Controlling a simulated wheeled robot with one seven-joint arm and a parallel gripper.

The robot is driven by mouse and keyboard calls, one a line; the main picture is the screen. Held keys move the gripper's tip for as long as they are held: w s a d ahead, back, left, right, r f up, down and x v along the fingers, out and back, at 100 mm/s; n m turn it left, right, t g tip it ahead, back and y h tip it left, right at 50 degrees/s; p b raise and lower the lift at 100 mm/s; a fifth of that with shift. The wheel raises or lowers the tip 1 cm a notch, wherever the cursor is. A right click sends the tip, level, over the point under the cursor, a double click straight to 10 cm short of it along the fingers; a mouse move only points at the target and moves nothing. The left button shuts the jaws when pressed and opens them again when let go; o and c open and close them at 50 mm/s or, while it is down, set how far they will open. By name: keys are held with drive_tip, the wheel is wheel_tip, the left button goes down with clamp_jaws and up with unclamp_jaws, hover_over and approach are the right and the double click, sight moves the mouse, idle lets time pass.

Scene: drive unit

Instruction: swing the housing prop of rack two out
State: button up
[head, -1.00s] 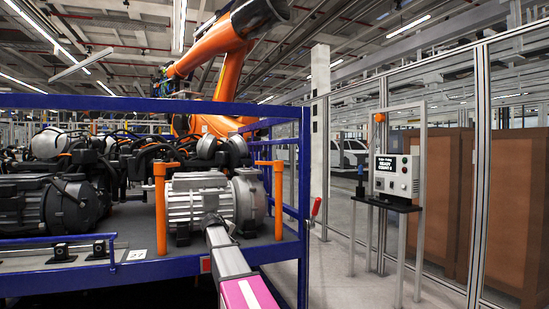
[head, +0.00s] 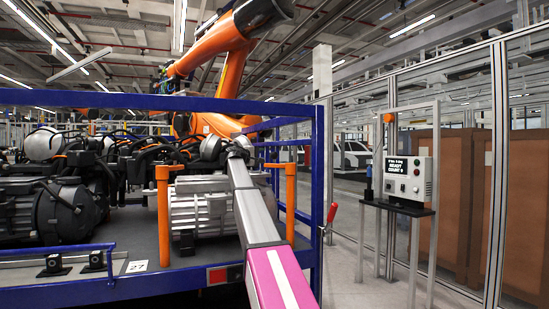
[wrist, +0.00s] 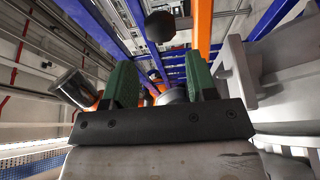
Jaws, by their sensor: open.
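A blue rack (head: 100,102) carries a grey ribbed housing (head: 195,208) on its deck. An orange post (head: 163,215) stands at the housing's left and another orange post (head: 290,200) at its right, each with a short bent top. I cannot tell which part is the prop. My arm crosses in front of the housing, and its end is at the housing's upper right, where my gripper is hard to make out. In the wrist view my gripper (wrist: 160,78) is open, its two green fingers apart with nothing clearly held. An orange bar (wrist: 202,25) and a dark round knob (wrist: 160,25) show beyond them.
Black machinery (head: 65,205) fills the rack's left. A red handle (head: 331,214) sits beside the rack's right post. A control box (head: 408,178) stands on a stand at right, before a fence (head: 497,160). Floor between rack and stand is clear.

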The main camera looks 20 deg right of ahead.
sight(274, 155)
drive_tip(key=x, duration=0.9)
drive_tip(key=shift+w+d, duration=0.15)
drive_tip(key=shift+d, duration=0.05)
clamp_jaws()
